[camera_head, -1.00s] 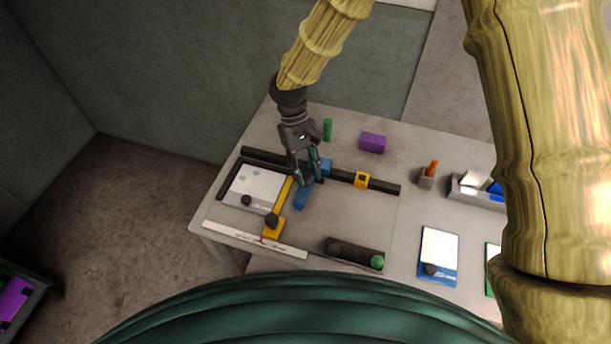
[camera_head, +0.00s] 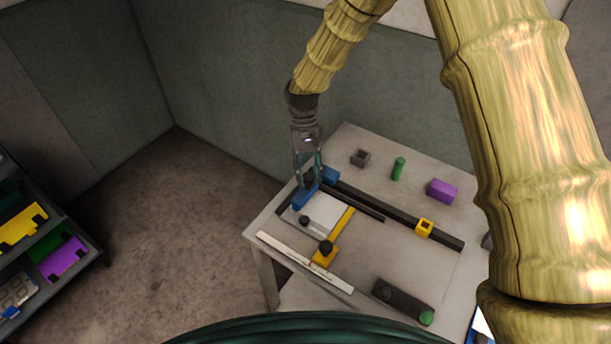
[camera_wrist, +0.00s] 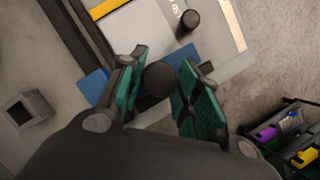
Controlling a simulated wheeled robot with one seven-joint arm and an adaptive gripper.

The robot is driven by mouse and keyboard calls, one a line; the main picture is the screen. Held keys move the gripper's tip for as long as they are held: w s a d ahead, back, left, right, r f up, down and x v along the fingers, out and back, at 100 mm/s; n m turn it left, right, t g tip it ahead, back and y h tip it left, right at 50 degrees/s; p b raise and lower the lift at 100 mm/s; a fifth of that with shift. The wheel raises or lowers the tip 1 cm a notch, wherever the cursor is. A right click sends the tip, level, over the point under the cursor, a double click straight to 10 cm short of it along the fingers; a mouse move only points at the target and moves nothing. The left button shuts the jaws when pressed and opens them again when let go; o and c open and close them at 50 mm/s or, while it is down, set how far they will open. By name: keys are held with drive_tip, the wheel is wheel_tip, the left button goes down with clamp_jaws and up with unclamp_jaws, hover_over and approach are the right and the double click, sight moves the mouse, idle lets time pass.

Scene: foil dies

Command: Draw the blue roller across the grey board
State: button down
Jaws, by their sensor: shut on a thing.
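The blue roller (camera_head: 302,200) is a blue piece with a dark round knob, lying across the left edge of the light grey board (camera_head: 324,212). My gripper (camera_head: 308,178) is above it, shut on its knob. In the wrist view, the dark knob (camera_wrist: 158,80) sits between the teal pads of my gripper (camera_wrist: 160,88), and blue parts of the roller (camera_wrist: 97,88) show on both sides. The grey board carries its own small black knob (camera_head: 304,219). The fingers hide part of the roller's top.
A long dark rail (camera_head: 391,217) runs behind the board, with a yellow slider (camera_head: 424,228) on it. A yellow arm with a black knob (camera_head: 325,247) lies right of the board. A white strip (camera_head: 303,261) lies in front. Green (camera_head: 398,168) and purple (camera_head: 442,190) blocks stand behind.

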drive_tip(key=shift+d+f, duration=0.1)
drive_tip(key=shift+f, duration=0.05)
drive_tip(key=c, duration=1.4)
unclamp_jaws()
drive_tip(key=o, duration=0.4)
drive_tip(key=shift+w, duration=0.1)
drive_tip(key=shift+c, duration=0.2)
drive_tip(key=v, duration=1.2)
